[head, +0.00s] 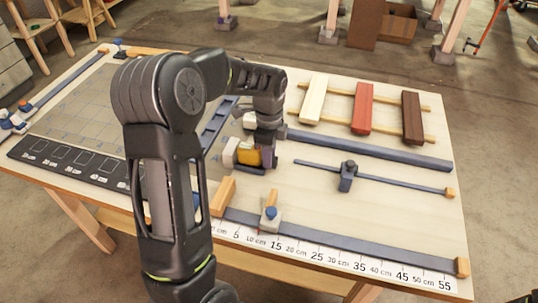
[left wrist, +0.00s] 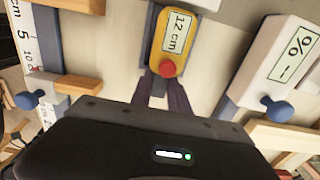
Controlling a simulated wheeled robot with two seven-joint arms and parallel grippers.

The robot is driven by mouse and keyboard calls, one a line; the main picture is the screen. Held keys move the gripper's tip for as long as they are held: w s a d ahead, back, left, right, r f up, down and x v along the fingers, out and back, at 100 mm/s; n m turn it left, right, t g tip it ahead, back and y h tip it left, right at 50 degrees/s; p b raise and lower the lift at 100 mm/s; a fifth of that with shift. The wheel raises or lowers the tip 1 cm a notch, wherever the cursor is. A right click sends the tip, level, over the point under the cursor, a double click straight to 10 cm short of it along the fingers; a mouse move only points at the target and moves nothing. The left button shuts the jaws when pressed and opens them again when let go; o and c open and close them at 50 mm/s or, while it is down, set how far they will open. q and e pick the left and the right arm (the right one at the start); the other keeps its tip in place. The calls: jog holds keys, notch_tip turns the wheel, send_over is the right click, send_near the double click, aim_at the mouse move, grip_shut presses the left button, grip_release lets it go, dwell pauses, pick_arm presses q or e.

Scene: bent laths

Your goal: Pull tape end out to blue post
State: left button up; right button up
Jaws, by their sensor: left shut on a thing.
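The yellow tape case (head: 248,156) sits at the middle of the bench, partly hidden by my left gripper. In the left wrist view the case (left wrist: 181,22) has a "12 cm" label, and a round red tape end (left wrist: 167,69) shows at its near edge. My left gripper (head: 266,160) is shut on the red tape end, close against the case; its fingers (left wrist: 163,85) show in the left wrist view. My right gripper is not in view.
A scale (head: 338,262) with a blue-knobbed white slider (head: 270,215) lies along the front edge. A long dark blue bar (head: 370,150) runs behind the post. White, red and brown boards (head: 363,108) lie at the back right. Bare bench lies around the thin rail (head: 400,182).

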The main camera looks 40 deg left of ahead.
pick_arm(q)
grip_shut()
dwell(0.8)
jog(key=w+d, duration=0.2)
jog(key=d, duration=0.3)
jog(key=w+d, duration=0.2)
jog(key=d, duration=0.4)
jog(key=w+d, duration=0.2)
jog(key=d, duration=0.4)
jog(key=shift+a, duration=0.1)
jog(key=o, duration=0.8)
grip_release()
jog(key=shift+r, duration=0.15)
notch_tip(320, 180, up, 8)
jog(key=shift+f+b, duration=0.2)
jog(key=shift+b, duration=0.3)
